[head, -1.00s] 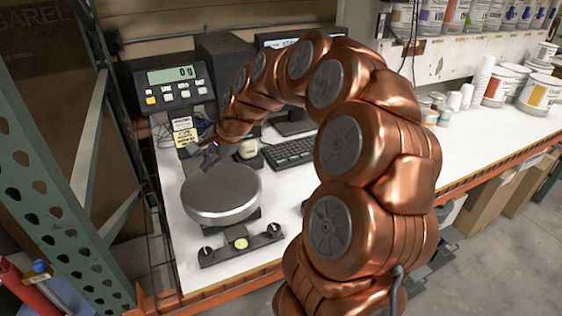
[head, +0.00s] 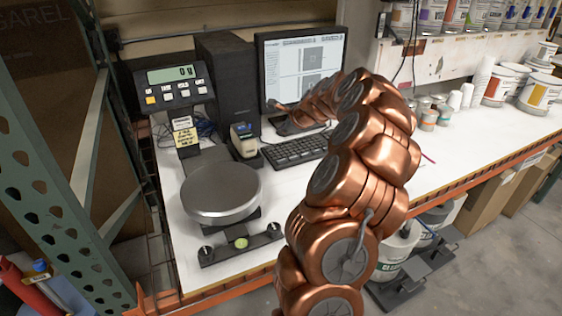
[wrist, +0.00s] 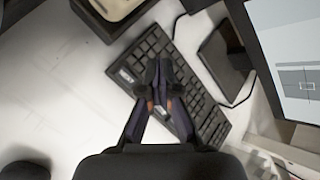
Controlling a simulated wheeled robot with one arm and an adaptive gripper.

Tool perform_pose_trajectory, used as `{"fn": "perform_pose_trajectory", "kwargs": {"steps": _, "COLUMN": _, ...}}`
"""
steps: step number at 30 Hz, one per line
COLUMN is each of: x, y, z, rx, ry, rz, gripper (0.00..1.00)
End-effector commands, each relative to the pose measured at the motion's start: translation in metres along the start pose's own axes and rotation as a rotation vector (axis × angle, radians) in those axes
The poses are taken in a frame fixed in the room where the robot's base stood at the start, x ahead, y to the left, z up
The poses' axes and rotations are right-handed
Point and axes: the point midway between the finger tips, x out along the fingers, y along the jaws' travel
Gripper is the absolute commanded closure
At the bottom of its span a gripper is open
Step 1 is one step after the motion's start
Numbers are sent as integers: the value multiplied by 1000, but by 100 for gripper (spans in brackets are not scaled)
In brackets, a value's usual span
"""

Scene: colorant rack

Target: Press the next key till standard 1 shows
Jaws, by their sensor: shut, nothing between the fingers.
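The monitor (head: 301,62) stands behind the arm in the head view and shows a page with grey square panels; its small text is unreadable. Part of its screen shows in the wrist view (wrist: 287,50). The black keyboard (head: 292,150) lies on the bench in front of it. In the wrist view my gripper (wrist: 158,82) is shut and empty, with its fingertips in front of the keyboard (wrist: 205,112). Whether they touch a key cannot be told, and the fingers hide some keys. I cannot make out a key marked next.
A round scale (head: 221,192) stands left of the keyboard, with a readout box (head: 171,82) behind it. A small printer-like device (head: 243,140) and a dark tower (head: 228,85) stand nearby. Paint cans (head: 540,92) line the right bench.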

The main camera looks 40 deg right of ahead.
Motion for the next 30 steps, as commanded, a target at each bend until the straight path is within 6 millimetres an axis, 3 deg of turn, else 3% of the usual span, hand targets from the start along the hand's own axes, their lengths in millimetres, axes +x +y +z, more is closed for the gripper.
{"fn": "perform_pose_trajectory", "kwargs": {"steps": 11, "x": 7, "y": 6, "z": -4, "rx": -2, "ry": 0, "rz": 1, "gripper": 100}}
{"fn": "perform_pose_trajectory", "kwargs": {"steps": 30, "x": 56, "y": 42, "z": -39, "rx": -2, "ry": 0, "rz": 3, "gripper": 100}}
